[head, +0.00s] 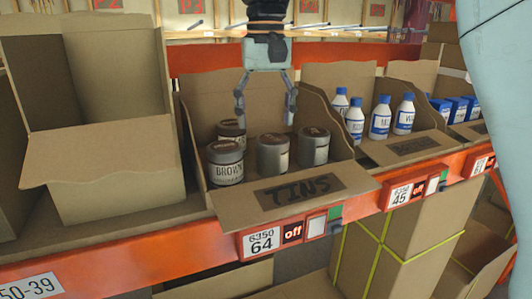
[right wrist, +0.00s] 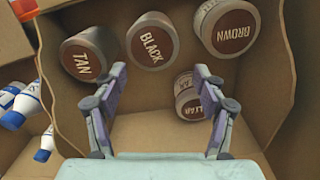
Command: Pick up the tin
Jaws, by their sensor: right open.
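The tins stand in a cardboard box marked TINS (head: 230,208). In the head view, a tin marked BROWN (head: 226,167) is at the front left, with a middle tin (head: 273,157) and a right tin (head: 314,150) beside it. Another tin (head: 231,128) is behind the brown one. In the right wrist view, the lids read TAN (right wrist: 88,57), BLACK (right wrist: 152,41) and BROWN (right wrist: 230,30); the other tin (right wrist: 190,105) seems to read CLEAR. My right gripper (head: 266,105) is open, pointing down over the box, its fingers apart and empty. My left gripper is out of view.
An open, empty-looking cardboard box (head: 110,150) stands at the left. A box with white blue-capped bottles (head: 381,118) is to the right, with blue cartons (head: 458,108) beyond. The orange shelf edge (head: 200,250) runs along the front. Tall box walls flank the tins.

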